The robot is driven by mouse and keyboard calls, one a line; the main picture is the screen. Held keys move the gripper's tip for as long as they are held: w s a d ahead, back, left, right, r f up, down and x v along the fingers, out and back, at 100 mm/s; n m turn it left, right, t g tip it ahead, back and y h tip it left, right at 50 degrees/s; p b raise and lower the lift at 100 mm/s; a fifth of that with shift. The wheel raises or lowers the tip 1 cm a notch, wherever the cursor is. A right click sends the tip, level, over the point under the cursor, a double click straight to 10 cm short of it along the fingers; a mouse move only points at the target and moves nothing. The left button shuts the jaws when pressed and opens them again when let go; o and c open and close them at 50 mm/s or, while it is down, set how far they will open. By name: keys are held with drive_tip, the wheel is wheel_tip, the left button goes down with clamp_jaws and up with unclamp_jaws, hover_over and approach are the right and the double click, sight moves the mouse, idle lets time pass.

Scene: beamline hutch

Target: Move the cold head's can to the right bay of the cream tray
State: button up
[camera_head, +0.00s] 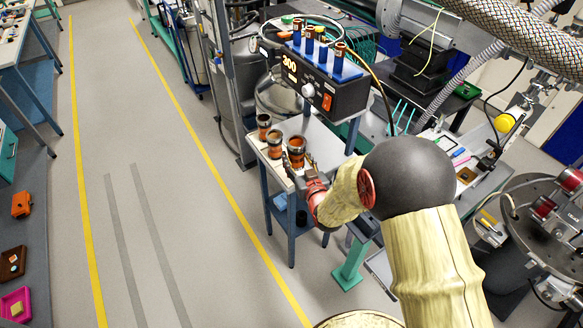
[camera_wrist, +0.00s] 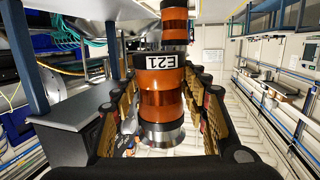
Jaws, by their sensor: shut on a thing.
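An orange can (camera_head: 296,149) with a dark open top is between the fingers of my gripper (camera_head: 304,168) at the small white-topped stand (camera_head: 318,140). In the wrist view my gripper (camera_wrist: 160,112) is shut on this can (camera_wrist: 162,95); it has a silver end and a label reading "E21", seen upside down. I cannot tell whether it touches the stand top. Two similar cans (camera_head: 274,145) (camera_head: 263,125) stand beside it, to its left; one similar can (camera_wrist: 174,22) shows beyond it in the wrist view. I cannot identify the cream tray with certainty.
A black controller (camera_head: 320,85) reading "300", with several small cylinders on top, stands just behind the cans. A pale bench surface (camera_head: 455,160) with small coloured items lies to the right. Clear floor (camera_head: 180,200) extends left of the stand.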

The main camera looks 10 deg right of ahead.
drive_tip(key=w+f, duration=0.2)
drive_tip(key=w+f+b, duration=0.1)
drive_tip(key=w+f, duration=0.1)
drive_tip(key=f, duration=0.1)
drive_tip(key=shift+w+f, duration=0.35)
drive_tip(key=shift+w, duration=0.05)
drive_tip(key=shift+w+f+b, duration=0.15)
drive_tip(key=shift+f+b, duration=0.6)
drive_tip(key=shift+f, duration=0.9)
drive_tip(key=shift+f, duration=0.2)
drive_tip(key=o, duration=1.2)
drive_tip(key=shift+o, duration=0.2)
drive_tip(key=shift+r, duration=0.1)
